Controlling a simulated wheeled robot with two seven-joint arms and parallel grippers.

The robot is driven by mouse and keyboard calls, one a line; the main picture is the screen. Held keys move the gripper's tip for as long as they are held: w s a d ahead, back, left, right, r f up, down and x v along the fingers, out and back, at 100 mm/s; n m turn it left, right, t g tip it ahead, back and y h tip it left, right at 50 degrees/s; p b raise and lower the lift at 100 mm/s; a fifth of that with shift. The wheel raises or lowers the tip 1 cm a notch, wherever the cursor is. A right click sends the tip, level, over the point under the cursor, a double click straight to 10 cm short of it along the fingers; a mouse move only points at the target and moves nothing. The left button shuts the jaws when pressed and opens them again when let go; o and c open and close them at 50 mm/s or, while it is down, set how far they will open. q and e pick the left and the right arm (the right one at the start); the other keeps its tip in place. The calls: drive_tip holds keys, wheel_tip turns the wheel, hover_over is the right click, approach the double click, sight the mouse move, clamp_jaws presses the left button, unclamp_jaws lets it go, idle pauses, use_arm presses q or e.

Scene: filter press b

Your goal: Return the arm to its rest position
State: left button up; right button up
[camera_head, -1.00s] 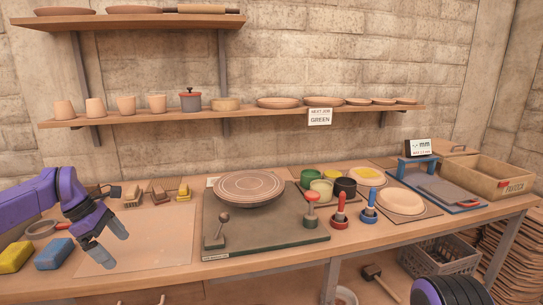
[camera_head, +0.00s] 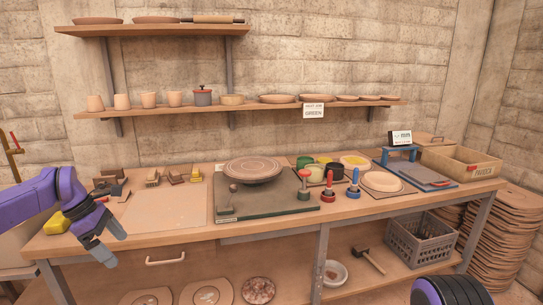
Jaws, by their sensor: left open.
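My left gripper (camera_head: 112,243) is open and empty. It is in front of the left part of the workbench (camera_head: 165,238), near its front edge, with its fingers pointing down and to the right. My left arm (camera_head: 35,205) is purple and comes in from the left edge. It covers part of the bench's left end. My right gripper is out of the picture.
Behind the gripper lie a yellow sponge (camera_head: 56,223) and a pale board (camera_head: 165,207). A round plate (camera_head: 252,170) sits on a dark green mat (camera_head: 285,202). Red and blue stamps stand to its right. A grey crate (camera_head: 420,240) is on the lower shelf.

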use_arm(q)
drive_tip(key=s+a+f+n+g+y, duration=0.1)
drive_tip(key=a+f+n+y, duration=0.1)
drive_tip(key=f+y, duration=0.25)
drive_tip(key=s+a+f+n+y, duration=0.1)
drive_tip(key=a+f+y, duration=0.1)
drive_tip(key=f+y, duration=0.3)
drive_tip(key=s+d+f+m+t+y, duration=0.1)
drive_tip(key=s+d+f+m+t, duration=0.25)
drive_tip(key=f, duration=0.55)
drive_tip(key=s+d+f+m+t+y, duration=0.2)
drive_tip(key=s+d+f+m, duration=0.3)
drive_tip(key=f, duration=0.4)
drive_tip(key=s+d+f+m+h, duration=0.1)
drive_tip(key=s+f+m, duration=0.1)
drive_tip(key=s, duration=0.6)
drive_tip(key=s+d+f+m+g+h, duration=0.1)
drive_tip(key=s+d+f+m+h, duration=0.1)
drive_tip(key=s, duration=0.7)
drive_tip(key=s+d+f+m+g+h, duration=0.1)
drive_tip(key=s+f+m, duration=0.3)
drive_tip(key=s, duration=0.4)
drive_tip(key=shift+s+d+f+m+h, duration=0.25)
drive_tip(key=shift+d+m+h, duration=0.1)
drive_tip(key=shift+d+m, duration=0.3)
